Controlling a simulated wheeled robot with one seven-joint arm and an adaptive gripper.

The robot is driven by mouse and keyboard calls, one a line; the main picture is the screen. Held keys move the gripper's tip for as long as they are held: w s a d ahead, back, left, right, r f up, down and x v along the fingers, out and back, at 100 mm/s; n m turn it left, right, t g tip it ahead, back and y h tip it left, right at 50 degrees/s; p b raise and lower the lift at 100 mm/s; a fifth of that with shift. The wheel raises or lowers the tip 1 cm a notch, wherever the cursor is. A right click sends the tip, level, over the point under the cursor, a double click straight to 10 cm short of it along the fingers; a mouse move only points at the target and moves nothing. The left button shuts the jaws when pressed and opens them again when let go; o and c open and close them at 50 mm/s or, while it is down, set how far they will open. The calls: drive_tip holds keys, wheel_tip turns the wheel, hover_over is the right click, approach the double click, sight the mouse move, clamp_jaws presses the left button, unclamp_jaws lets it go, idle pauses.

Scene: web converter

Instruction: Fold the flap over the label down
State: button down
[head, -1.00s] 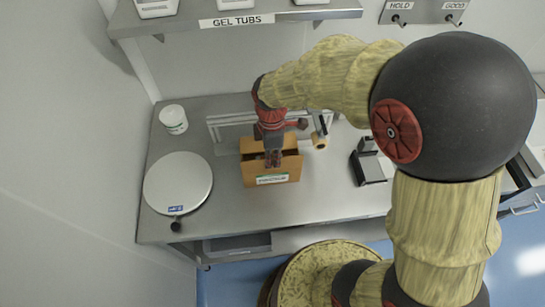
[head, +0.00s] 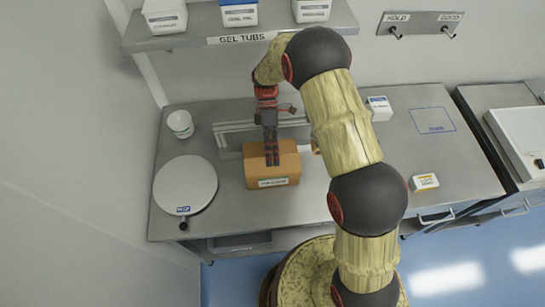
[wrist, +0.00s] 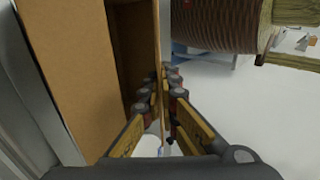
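A brown cardboard box (head: 288,165) stands on the steel table in the head view. A white label with green on it (head: 273,183) is on its near face. My gripper (head: 272,162) points down over the box, close to the labelled side, and hides part of the top. The wrist view shows an open brown interior of the box (wrist: 128,45), with a thin upright panel edge beside it. My gripper's fingertips (wrist: 171,75) are close together at this edge. I cannot tell whether they pinch the panel or only touch it.
A round white scale (head: 185,184) and a white tub (head: 180,123) stand left of the box. A metal frame (head: 230,128) stands behind it. Two small cartons (head: 424,182) (head: 379,108) lie to the right, with clear table between.

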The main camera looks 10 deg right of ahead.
drive_tip(key=shift+w+f+g, duration=0.15)
drive_tip(key=shift+f+g, duration=0.1)
drive_tip(key=shift+g, duration=0.25)
idle(0.3)
drive_tip(key=c, duration=2.1)
unclamp_jaws()
drive_tip(key=shift+r, duration=0.1)
